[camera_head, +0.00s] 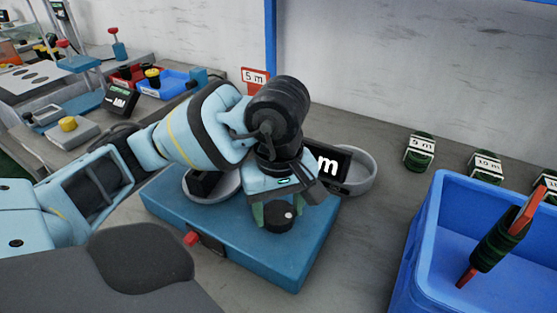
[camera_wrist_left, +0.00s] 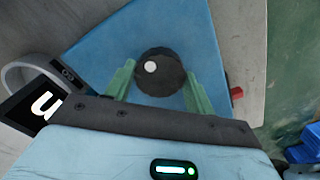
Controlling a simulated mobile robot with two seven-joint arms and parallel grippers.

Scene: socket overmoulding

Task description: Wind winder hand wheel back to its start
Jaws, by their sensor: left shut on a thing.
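The winder is a blue box (camera_head: 262,262) on the grey bench, with a round grey dish on its left part and a black display (camera_head: 327,165) showing "m" behind my gripper. Its hand wheel (camera_head: 280,218) is a black round knob on top near the front edge, with a white dot toward its right side. In the left wrist view the wheel (camera_wrist_left: 162,78) sits between two green fingers and its white dot is on the left. My left gripper (camera_head: 277,208) points down and is shut on the wheel. My arm hides much of the winder's top. My right gripper is not in view.
A blue crate (camera_head: 425,235) stands at the right with a dark green coil on an orange-red piece. Several green coils with white labels (camera_head: 419,152) lie along the wall. A grey ring-shaped dish (camera_head: 360,172) is behind the winder. Fixtures and bins crowd the far left.

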